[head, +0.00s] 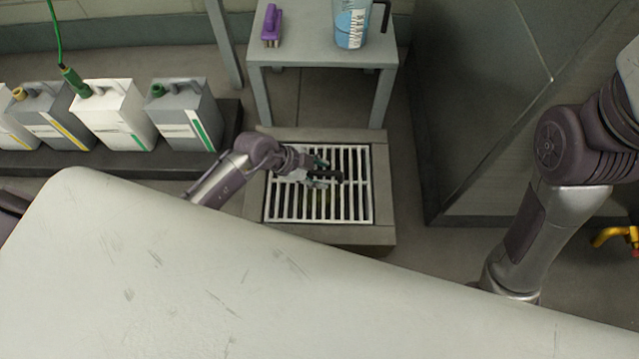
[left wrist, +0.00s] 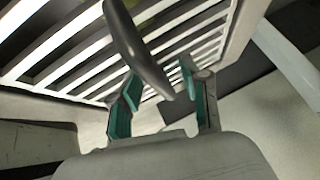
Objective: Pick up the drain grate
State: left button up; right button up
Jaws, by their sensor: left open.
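The drain grate (head: 347,205) is a white slatted frame set in a raised grey stone surround on the floor. It also shows in the left wrist view (left wrist: 62,57), where its slats fill the upper left. My left gripper (head: 325,172) is over the upper part of the grate. In the left wrist view my left gripper (left wrist: 155,95) has its two teal-padded fingers apart. A dark curved bar, which looks like a handle (left wrist: 137,45), rises in front of the slats there, near the fingers; contact cannot be told. My right arm shows at the right, but its gripper is out of view.
Several canisters (head: 185,115) stand on a dark plinth at the left. A dark cabinet (head: 490,90) stands at the right.

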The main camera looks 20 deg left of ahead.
pick_arm(q)
grip_shut()
dwell(0.3)
jog(key=shift+r, duration=0.2)
